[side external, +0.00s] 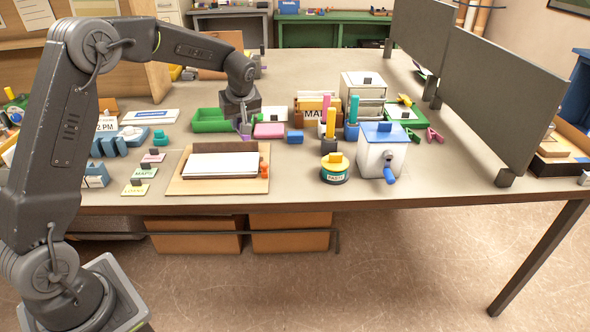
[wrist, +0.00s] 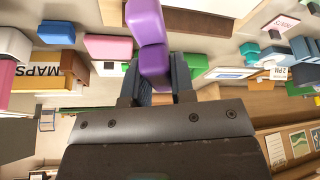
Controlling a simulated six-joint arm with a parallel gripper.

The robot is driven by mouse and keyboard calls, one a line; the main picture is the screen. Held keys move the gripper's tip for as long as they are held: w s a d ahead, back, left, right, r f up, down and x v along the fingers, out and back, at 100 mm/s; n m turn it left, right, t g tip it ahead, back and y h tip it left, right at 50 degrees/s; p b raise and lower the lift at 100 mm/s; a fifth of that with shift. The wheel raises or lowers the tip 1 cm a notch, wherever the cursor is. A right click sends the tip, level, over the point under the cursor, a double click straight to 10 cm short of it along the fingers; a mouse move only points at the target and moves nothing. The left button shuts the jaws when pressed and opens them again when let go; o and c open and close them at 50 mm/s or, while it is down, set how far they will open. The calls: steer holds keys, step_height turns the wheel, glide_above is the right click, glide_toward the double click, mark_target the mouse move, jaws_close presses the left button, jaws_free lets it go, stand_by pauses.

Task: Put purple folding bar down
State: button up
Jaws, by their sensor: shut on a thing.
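The purple folding bar (wrist: 147,22) is two jointed purple segments, slightly bent at the joint, in the wrist view. My gripper (wrist: 155,80) is shut on its near segment, and the rest reaches away past the fingertips. In the side view my gripper (side external: 244,128) points down over the table, between the green tray (side external: 211,126) and the pink block (side external: 269,130). Only a small bit of purple shows at the fingertips there. I cannot tell whether the bar touches the table.
A blue block (side external: 295,137) and a box of folders (side external: 313,112) stand to the right. A board with white paper (side external: 222,166) lies in front. A white box with a blue lid (side external: 381,150) stands farther right. The table's right front is clear.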

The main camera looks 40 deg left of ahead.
steer(key=w+d+f+m, duration=0.1)
steer(key=w+d+f, duration=0.1)
steer(key=d, duration=0.2)
steer(key=w+d+f+m+t, duration=0.1)
steer(key=w+d+f+m, duration=0.1)
steer(key=d, duration=0.3)
steer(key=w+d+f+m+h, duration=0.1)
steer(key=w+d+f, duration=0.1)
steer(key=w+d, duration=0.2)
steer(key=shift+d+f+m, duration=0.15)
steer(key=shift+d+m, duration=0.05)
steer(key=shift+m, duration=0.1)
steer(key=shift+f, duration=2)
steer(key=shift+f, duration=0.2)
steer(key=o, duration=0.8)
steer(key=shift+o, duration=0.2)
steer(key=shift+r, duration=0.1)
